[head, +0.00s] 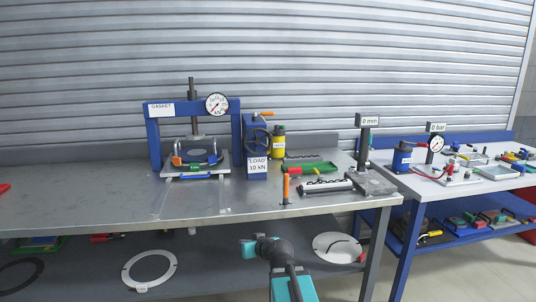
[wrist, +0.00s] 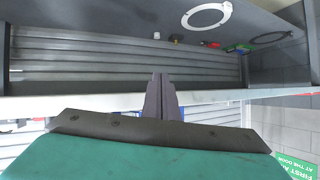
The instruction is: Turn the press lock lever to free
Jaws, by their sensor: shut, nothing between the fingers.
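The blue press (head: 152,135) with a round gauge stands on the bench. Beside it is a blue unit labelled LOAD 10 kN (head: 257,168) with a handwheel. A small orange-tipped lever (head: 263,114) sticks out sideways at its top. An upright orange handle (head: 286,188) stands near the bench's front edge. I cannot tell for certain which of the two is the press lock lever. My gripper (head: 246,248) is low in front of the bench, apart from both. In the wrist view its fingers (wrist: 160,95) are together and empty, and neither lever is recognisable.
The steel bench (head: 90,190) is bare at left. A second table (head: 430,190) stands at right.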

